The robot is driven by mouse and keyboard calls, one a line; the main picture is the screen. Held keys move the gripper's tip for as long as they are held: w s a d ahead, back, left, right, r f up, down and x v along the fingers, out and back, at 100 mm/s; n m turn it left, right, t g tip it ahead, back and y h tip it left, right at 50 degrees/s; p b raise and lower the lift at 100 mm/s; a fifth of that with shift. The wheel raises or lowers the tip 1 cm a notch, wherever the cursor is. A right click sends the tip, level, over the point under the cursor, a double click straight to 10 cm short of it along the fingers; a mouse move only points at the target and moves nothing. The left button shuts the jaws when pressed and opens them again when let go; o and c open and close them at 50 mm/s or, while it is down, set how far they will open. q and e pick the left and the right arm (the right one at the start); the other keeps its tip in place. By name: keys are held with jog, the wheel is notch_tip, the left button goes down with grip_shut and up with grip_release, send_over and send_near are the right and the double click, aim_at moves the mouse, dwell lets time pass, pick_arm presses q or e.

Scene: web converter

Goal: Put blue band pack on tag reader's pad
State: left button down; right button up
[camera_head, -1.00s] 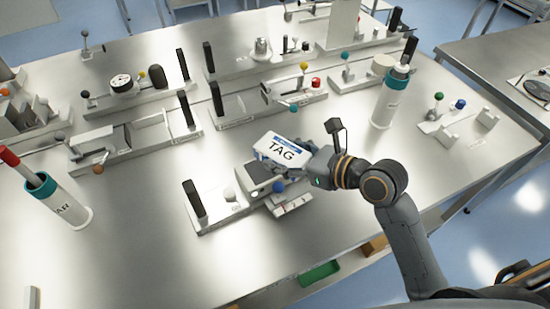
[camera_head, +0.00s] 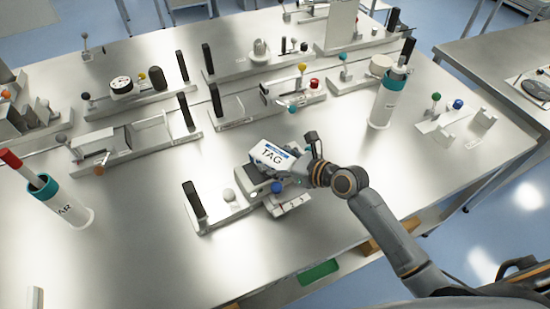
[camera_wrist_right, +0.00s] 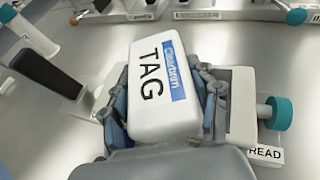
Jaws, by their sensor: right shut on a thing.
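The blue band pack (camera_head: 268,152) is a white box with a blue band and the letters TAG. It also shows in the wrist view (camera_wrist_right: 152,95). My right gripper (camera_head: 290,164) is shut on it, with a finger at each side in the wrist view (camera_wrist_right: 166,103). The pack is over the tag reader (camera_head: 251,184), a pale unit with a READ label (camera_wrist_right: 265,153) beside it in the wrist view. The pack and gripper hide most of the reader's pad. I cannot tell whether the pack touches it. My left gripper is not in view.
A black upright handle (camera_head: 195,200) and a white ball knob (camera_head: 229,195) stand left of the reader. A blue knob (camera_head: 277,187) is at its front. A teal-capped bottle (camera_head: 385,108) stands to the right.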

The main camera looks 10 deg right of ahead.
jog(key=o, duration=1.3)
jog(key=shift+f, duration=0.1)
jog(key=shift+r+b+v, duration=0.2)
jog(key=shift+b+v, duration=0.55)
jog(key=shift+v, duration=5.3)
